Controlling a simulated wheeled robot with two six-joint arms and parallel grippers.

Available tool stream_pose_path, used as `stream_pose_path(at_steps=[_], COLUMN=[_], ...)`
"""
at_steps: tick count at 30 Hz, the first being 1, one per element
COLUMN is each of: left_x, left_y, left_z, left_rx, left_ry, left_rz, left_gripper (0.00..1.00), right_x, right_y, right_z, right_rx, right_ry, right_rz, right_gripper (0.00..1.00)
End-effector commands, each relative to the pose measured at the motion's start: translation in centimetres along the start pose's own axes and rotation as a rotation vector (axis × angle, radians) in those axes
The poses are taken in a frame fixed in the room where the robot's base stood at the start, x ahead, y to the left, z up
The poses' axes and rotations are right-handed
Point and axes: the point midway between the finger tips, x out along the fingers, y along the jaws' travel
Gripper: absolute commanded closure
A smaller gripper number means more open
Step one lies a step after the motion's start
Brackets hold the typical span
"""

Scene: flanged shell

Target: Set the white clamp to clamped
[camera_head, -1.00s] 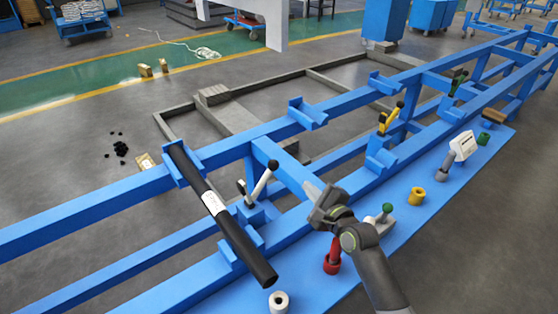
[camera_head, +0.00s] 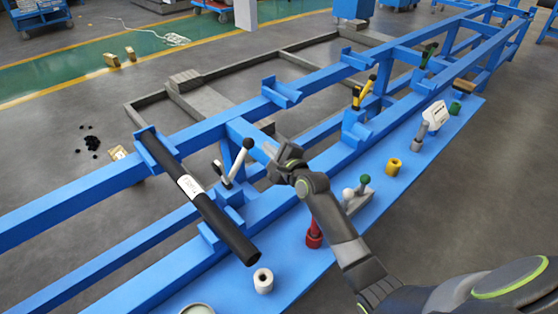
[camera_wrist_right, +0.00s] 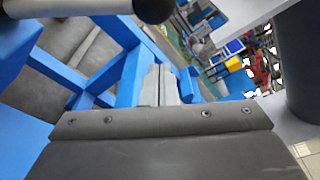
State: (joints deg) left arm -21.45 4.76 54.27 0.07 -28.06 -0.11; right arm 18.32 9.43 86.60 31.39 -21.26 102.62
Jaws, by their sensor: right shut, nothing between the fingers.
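The white clamp (camera_head: 238,163) has a white lever with a black ball knob. It stands on the blue frame, just right of a black pipe (camera_head: 205,205), with its lever tilted up to the right. My right gripper (camera_head: 269,150) is shut and empty, just right of the knob, with a small gap in the picture. In the right wrist view, my shut fingers (camera_wrist_right: 160,85) are at the centre, and the clamp's knob (camera_wrist_right: 153,8) and white lever (camera_wrist_right: 70,8) show at the top edge. My left gripper is out of view.
A yellow-handled clamp (camera_head: 364,92) and a green clamp (camera_head: 428,54) stand farther along the blue frame. A blue shelf holds a red-based post (camera_head: 314,240), a white spool (camera_head: 263,281), a yellow spool (camera_head: 392,167) and green-knobbed parts (camera_head: 358,196).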

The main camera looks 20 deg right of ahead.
Motion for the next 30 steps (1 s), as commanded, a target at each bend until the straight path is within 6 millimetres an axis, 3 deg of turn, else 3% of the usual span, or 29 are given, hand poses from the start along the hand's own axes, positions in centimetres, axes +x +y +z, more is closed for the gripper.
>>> stream_pose_path(at_steps=[2, 6, 12, 30], left_x=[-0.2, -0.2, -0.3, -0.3], left_y=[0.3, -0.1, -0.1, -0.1], left_z=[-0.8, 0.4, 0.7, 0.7], left_rx=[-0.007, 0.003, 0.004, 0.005], left_ry=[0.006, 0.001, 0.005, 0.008], left_rz=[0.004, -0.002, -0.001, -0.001], left_gripper=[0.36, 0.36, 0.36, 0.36], right_x=[1.5, 0.5, -0.1, 0.1], right_y=[0.1, -0.1, -0.1, -0.2], right_z=[0.0, 1.9, 3.5, 4.0], right_rx=[0.0, 0.002, 0.001, -0.037], right_ry=[-0.001, -0.001, -0.001, 0.0], right_rz=[-0.001, 0.001, 0.0, -0.007], right_gripper=[1.0, 1.0, 1.0, 1.0])
